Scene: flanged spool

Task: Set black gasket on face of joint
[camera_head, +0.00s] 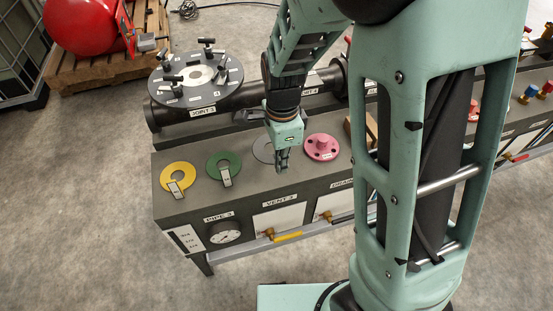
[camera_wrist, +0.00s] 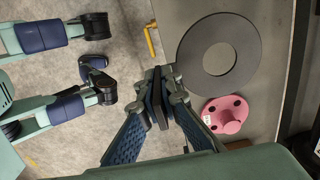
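The black gasket (camera_head: 261,151), a flat dark grey ring, lies on the grey bench top, partly behind my gripper in the head view. In the wrist view the whole gasket (camera_wrist: 248,45) shows, flat with an open centre. My gripper (camera_head: 283,166) points down in front of the gasket's right side. In the wrist view my gripper's fingertips (camera_wrist: 161,78) are together with nothing clear between them, left of the gasket and apart from it in the picture. The joint's round dark face (camera_head: 170,92) lies behind and left, with a pale centre and several black T-handled bolts on it.
A yellow gasket (camera_head: 168,170) and a green gasket (camera_head: 214,161), each with a tag, lie left on the bench (camera_head: 200,199). A pink flanged part (camera_head: 321,148) stands right of the black gasket. A gauge (camera_head: 225,233) and yellow-handled valve (camera_head: 287,236) are on the bench front.

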